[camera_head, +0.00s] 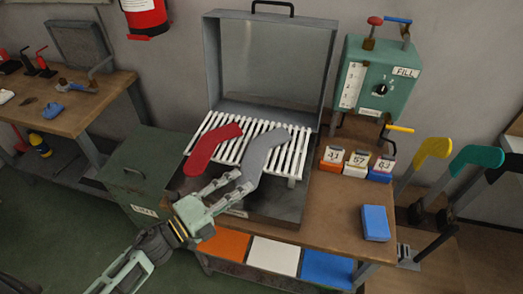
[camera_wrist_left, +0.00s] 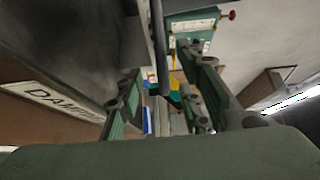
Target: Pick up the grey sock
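The grey sock (camera_head: 264,152) lies on the white slatted rack (camera_head: 214,128), to the right of a red sock (camera_head: 212,148). Its lower end reaches the rack's front edge, beside my left gripper. My left gripper (camera_head: 243,181) comes in from the lower left, with its fingertips at the sock's lower end. Its fingers stand apart, and the left wrist view (camera_wrist_left: 160,100) shows a gap between them. I cannot tell whether the fingers touch the sock, and no sock can be made out between them. My right gripper is not in view.
The rack sits in an open metal box (camera_head: 272,60) with its lid raised. A green cabinet (camera_head: 148,168) stands at left. A green FILL machine (camera_head: 375,80), numbered cards (camera_head: 357,160) and a blue block (camera_head: 375,222) are at right. Colored sock boards (camera_head: 432,150) stand farther right.

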